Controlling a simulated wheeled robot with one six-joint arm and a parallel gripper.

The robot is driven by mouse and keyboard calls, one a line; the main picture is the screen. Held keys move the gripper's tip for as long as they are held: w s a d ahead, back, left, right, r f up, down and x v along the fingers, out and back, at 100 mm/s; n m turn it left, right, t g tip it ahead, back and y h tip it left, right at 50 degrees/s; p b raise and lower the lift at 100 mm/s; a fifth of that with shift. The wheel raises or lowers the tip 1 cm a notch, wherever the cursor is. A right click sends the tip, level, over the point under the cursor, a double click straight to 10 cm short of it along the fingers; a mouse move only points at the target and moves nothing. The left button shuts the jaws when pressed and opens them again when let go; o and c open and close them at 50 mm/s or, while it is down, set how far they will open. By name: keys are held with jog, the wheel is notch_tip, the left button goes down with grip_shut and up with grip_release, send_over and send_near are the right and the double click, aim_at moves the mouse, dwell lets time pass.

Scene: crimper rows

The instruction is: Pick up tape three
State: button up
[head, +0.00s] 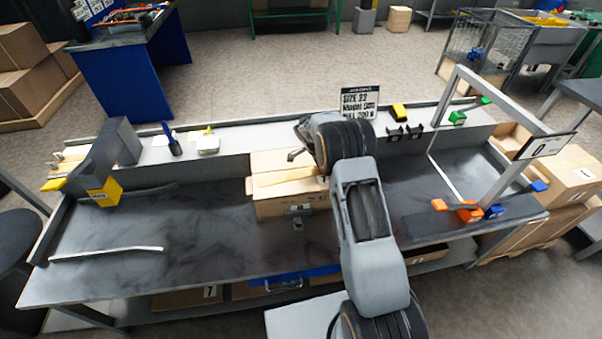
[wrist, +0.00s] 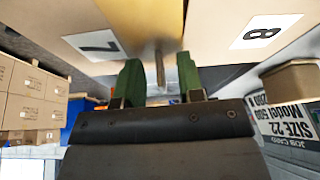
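I cannot pick out a tape marked three in either view. My gripper (wrist: 161,80) shows in the wrist view as two green fingers standing apart. A thin grey rod shows in the gap between them, and I cannot tell whether it is within their reach. No finger is seen closed on anything. In the head view my arm reaches over the middle of the workbench (head: 215,235), its end near an open cardboard box (head: 290,205). The fingers cannot be made out clearly there, and my arm hides part of the bench and back ledge.
Cartons labelled 7 (wrist: 97,43) and 8 (wrist: 262,33) show upside down in the wrist view. A grey and yellow machine (head: 100,175) stands at the bench's left. A grey frame (head: 500,130) and orange blocks (head: 468,211) are at the right. The left-centre bench top is mostly clear.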

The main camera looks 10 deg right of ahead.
grip_shut()
jog(key=shift+r, duration=0.1)
dwell(0.3)
jog(key=shift+r, duration=0.6)
jog(key=s+a+r+b, duration=0.2)
jog(key=s+r, duration=0.9)
jog(key=s, duration=0.3)
jog(key=shift+r+b, duration=0.3)
jog(key=shift+r, duration=0.05)
